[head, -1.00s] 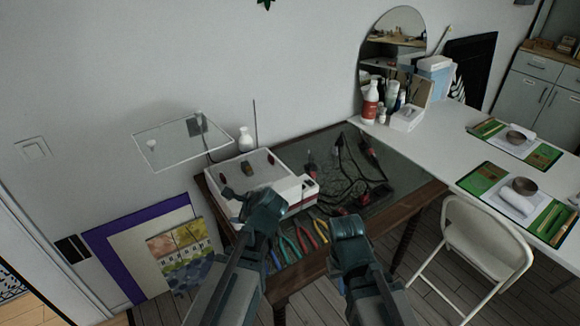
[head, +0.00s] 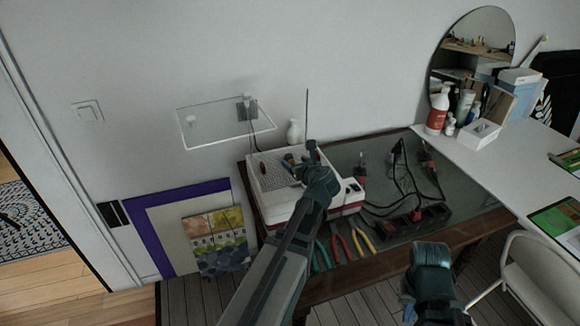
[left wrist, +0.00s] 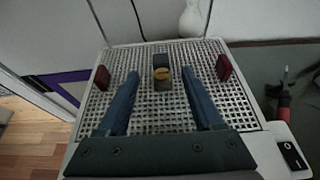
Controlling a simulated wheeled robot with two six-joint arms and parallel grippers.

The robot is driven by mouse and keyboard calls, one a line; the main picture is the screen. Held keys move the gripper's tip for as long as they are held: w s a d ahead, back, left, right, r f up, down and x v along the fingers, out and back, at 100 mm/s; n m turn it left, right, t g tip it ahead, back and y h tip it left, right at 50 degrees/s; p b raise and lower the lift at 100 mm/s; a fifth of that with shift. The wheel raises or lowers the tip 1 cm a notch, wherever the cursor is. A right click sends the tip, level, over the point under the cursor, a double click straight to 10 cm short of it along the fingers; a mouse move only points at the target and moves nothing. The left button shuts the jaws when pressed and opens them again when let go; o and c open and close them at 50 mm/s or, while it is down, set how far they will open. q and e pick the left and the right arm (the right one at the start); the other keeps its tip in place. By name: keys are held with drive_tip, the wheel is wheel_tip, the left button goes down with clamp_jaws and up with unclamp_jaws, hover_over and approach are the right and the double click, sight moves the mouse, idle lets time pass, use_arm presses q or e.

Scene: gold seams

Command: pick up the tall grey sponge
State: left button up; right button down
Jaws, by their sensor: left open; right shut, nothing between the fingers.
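A dark grey block (left wrist: 161,61) stands on the white grid top of a boxy device (left wrist: 87,131), near its back middle. It looks like the tall grey sponge. A small round yellow-brown piece (left wrist: 161,73) shows directly in front of it, and I cannot tell whether they touch. My left gripper (left wrist: 161,76) is open and empty, its fingers lying to either side of the block in the left wrist view. In the head view my left gripper (head: 300,165) is over the device and partly hides the block. My right gripper (head: 430,260) is shut and empty in front of the table.
Dark red pieces (left wrist: 102,77) (left wrist: 223,67) stand on the grid at left and right. A clear shelf (head: 225,122) juts from the wall above left. A white bottle (head: 293,132) is behind the device. Pliers (head: 342,248) and a black power strip (head: 415,222) lie on the table.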

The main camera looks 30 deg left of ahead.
sight(289, 156)
use_arm(q)
drive_tip(key=shift+x, duration=1.15)
drive_tip(key=b+x, duration=0.2)
drive_tip(key=x, duration=0.3)
drive_tip(key=shift+w, duration=0.2)
drive_tip(key=shift+s+r, duration=0.1)
drive_tip(key=shift+r, duration=0.05)
clamp_jaws()
